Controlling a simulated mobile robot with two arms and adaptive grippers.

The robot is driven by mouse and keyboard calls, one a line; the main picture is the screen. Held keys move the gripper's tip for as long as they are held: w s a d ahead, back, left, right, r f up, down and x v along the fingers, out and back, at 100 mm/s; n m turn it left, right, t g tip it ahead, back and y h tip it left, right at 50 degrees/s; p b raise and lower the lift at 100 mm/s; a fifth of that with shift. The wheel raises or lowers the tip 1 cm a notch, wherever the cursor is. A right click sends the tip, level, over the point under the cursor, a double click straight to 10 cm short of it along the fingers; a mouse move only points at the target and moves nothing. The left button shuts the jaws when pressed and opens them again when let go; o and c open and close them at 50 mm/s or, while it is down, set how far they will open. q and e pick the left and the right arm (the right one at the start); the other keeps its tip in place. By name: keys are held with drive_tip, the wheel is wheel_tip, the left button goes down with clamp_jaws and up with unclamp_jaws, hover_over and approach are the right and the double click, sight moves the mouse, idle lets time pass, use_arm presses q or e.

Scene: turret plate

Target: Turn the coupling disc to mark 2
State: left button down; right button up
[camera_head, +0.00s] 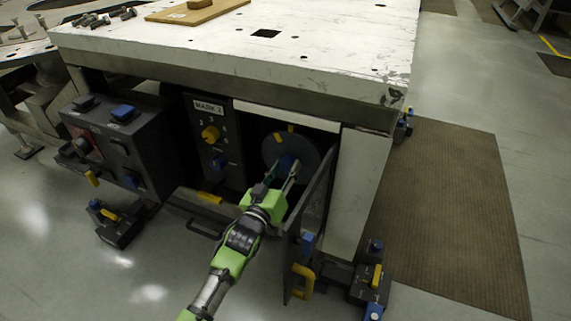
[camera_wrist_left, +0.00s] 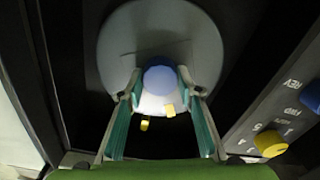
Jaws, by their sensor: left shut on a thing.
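The grey coupling disc (camera_head: 271,150) stands upright inside an open compartment under the table, with a yellow mark at its top edge. It also shows in the wrist view (camera_wrist_left: 125,45). A blue round hub (camera_wrist_left: 160,79) sits at its centre on a pale lower part, with small yellow pieces below. My left gripper (camera_head: 287,173) reaches into the compartment. Its two fingers are closed on the hub from both sides. A sign reading "MARK 2" (camera_head: 208,106) is on the panel left of the compartment. My right gripper is not in view.
The compartment's open door (camera_head: 312,220) stands close to the right of my arm. The panel left of it carries a yellow knob (camera_head: 210,133) and a blue knob (camera_head: 218,163). A drawer with a yellow piece (camera_head: 209,197) juts out below. The white tabletop (camera_head: 330,40) overhangs everything.

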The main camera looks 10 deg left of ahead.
use_arm(q)
drive_tip(key=c, duration=1.5)
unclamp_jaws()
drive_tip(key=shift+o, duration=0.2)
drive_tip(key=shift+s+a+f, duration=0.1)
drive_tip(key=shift+s, duration=0.35)
drive_tip(key=v, duration=1.1)
